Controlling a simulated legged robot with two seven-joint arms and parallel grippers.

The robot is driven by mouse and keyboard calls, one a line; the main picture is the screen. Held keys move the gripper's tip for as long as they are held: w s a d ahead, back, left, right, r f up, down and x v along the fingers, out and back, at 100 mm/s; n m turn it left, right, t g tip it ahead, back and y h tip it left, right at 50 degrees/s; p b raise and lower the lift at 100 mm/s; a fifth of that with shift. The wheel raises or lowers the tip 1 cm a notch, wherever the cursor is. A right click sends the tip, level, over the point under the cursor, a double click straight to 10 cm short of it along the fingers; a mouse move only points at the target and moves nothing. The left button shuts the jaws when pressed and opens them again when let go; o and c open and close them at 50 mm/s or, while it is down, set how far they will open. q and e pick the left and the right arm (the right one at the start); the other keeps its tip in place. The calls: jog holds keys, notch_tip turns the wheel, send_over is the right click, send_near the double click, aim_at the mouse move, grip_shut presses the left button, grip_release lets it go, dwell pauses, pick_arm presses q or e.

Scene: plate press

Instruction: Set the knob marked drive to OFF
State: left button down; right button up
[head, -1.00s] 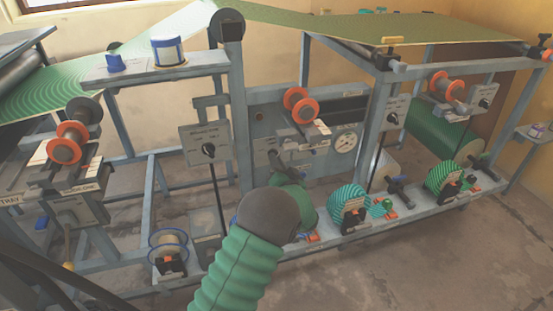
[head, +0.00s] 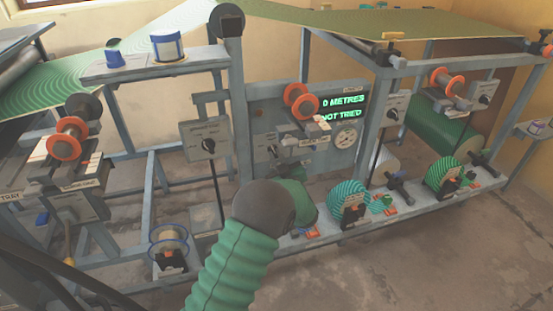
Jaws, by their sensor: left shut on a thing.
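My left gripper (head: 273,152) is at the lower left of the middle grey panel (head: 262,108), beyond my green-sleeved arm. It is shut on a small knob there, which its fingers mostly hide. I take this to be the drive knob; its marking and pointer cannot be read. The display (head: 342,106) on the same panel is lit green and reads "0 METRES" and "NOT TRIED". My right gripper is not in view.
Other dark knobs sit on the left plate (head: 208,146), the middle plate (head: 393,114) and the right plate (head: 485,99). An orange-flanged roller (head: 301,101) juts out close above my gripper. A round gauge (head: 346,139) is to its right. Patterned green rolls (head: 349,200) stand below.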

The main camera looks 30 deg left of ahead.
pick_arm(q)
jog(key=n+b, duration=0.1)
jog(key=n, duration=0.1)
jog(key=f+n, duration=0.1)
jog(key=n, duration=0.1)
jog(key=shift+d+b, duration=0.15)
jog(key=shift+b, duration=0.25)
jog(key=shift+r+n+b, duration=0.1)
jog(key=shift+n+b, duration=0.8)
jog(key=shift+n, duration=1.2)
jog(key=c, duration=1.6)
grip_release()
jog(key=shift+o, duration=0.7)
jog(key=shift+r, duration=0.2)
jog(key=shift+r, duration=0.1)
